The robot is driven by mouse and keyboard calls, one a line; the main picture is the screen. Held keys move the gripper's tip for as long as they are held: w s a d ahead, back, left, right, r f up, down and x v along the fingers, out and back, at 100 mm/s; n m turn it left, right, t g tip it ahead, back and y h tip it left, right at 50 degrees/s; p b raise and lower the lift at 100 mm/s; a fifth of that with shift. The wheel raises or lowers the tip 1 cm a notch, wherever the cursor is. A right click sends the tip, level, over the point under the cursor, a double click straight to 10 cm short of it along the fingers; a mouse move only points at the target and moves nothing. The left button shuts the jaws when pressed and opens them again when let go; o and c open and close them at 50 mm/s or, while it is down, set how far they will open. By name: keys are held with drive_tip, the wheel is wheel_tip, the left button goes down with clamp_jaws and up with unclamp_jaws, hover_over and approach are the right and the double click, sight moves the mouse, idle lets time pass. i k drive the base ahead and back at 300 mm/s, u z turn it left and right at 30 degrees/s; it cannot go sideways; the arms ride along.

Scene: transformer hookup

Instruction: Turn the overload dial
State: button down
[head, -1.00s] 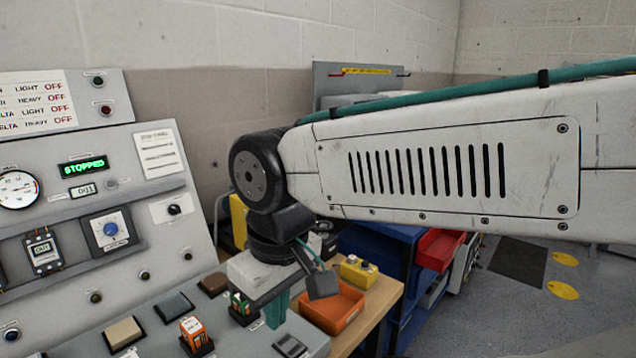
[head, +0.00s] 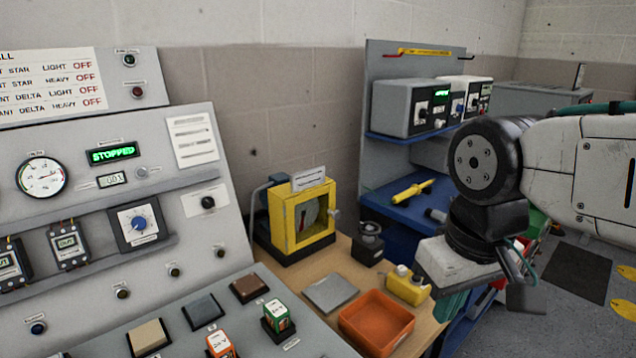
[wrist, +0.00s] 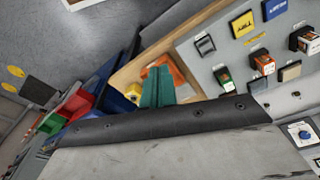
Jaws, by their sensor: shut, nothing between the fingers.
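A dial with a blue knob (head: 138,223) on a white scale plate is set in the sloping grey panel at the left of the head view. Its label is too small to read, so I cannot confirm it is the overload dial. It also shows at the lower right corner of the wrist view (wrist: 304,133). My gripper (wrist: 158,88) has teal fingers, shut and empty. In the head view its fingers (head: 449,306) are partly hidden behind the wrist, right of the orange tray and well apart from the dial.
The green display (head: 113,153) reads STOPPED. A black knob (head: 208,202) is right of the dial. Relays and coloured blocks stand on the desk below. The wooden bench holds an orange tray (head: 377,325), a yellow pendant (head: 407,285) and a yellow-framed box (head: 303,217).

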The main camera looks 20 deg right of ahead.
sight(138, 223)
drive_tip(key=k, duration=0.5)
drive_tip(key=u, duration=0.8)
drive_tip(key=i, duration=0.55)
drive_tip(key=z, duration=0.05)
